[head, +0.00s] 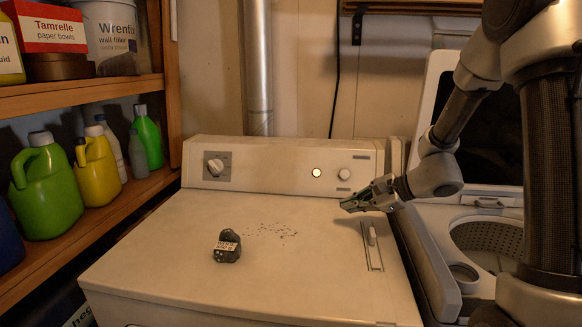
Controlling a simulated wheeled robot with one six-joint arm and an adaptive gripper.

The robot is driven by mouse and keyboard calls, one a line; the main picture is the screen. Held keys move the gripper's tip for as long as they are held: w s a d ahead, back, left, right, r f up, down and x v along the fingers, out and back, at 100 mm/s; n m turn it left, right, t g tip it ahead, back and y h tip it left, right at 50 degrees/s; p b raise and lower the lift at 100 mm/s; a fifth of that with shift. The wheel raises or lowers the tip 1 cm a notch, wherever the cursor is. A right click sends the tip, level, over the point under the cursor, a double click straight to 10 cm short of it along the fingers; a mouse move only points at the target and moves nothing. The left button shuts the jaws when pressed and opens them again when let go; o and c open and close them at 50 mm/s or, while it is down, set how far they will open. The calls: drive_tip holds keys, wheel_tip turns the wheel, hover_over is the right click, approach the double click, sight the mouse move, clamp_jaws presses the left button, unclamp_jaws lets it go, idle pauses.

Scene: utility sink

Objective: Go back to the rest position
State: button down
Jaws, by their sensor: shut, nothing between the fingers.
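My gripper (352,205) is shut and empty. It hangs above the right part of the white machine top (165,285), pointing left. My arm reaches in from the right side of the head view. A slider in a slotted track (372,236) is on the machine top, just below and right of my gripper in the picture. The control panel behind has a dial (215,166) on the left, a lit round light (316,173) and a smaller knob (344,174).
Wooden shelves (95,92) with bottles and containers stand at the left. An open washer (490,240) is at the right. The front of the machine top is clear.

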drive_tip(key=s+n+g, duration=0.1)
drive_tip(key=s, duration=0.2)
drive_tip(key=s+d+n+g, duration=0.1)
drive_tip(key=s+n, duration=0.1)
drive_tip(key=s, duration=0.2)
drive_tip(key=s+d+n+g+h, duration=0.1)
drive_tip(key=s+n, duration=0.1)
drive_tip(key=s, duration=0.1)
drive_tip(key=shift+s+d+r+g, duration=0.1)
drive_tip(key=shift+s+r+g, duration=0.1)
drive_tip(key=shift+r+g, duration=0.15)
drive_tip(key=s+d+r+n+h, duration=0.2)
drive_tip(key=s+d+n, duration=0.1)
drive_tip(key=s+d, duration=0.1)
drive_tip(key=s+d+r+n+g+h, duration=0.1)
drive_tip(key=s+d+r+n+h, duration=0.1)
drive_tip(key=s+d+n, duration=0.1)
drive_tip(key=s+d+r+n+h, duration=0.2)
drive_tip(key=s+d+n+h, duration=0.1)
drive_tip(key=s+d, duration=0.2)
drive_tip(key=shift+s+r+g, duration=0.1)
drive_tip(key=shift+s+g, duration=0.15)
drive_tip(key=shift+s, duration=1)
drive_tip(key=s+d+r+n+t+h, duration=0.1)
drive_tip(key=s+r+n+t, duration=0.1)
drive_tip(key=r, duration=0.3)
drive_tip(key=shift+s+d+r+t+h, duration=0.4)
drive_tip(key=shift+s+t, duration=0.2)
drive_tip(key=shift+s, duration=0.05)
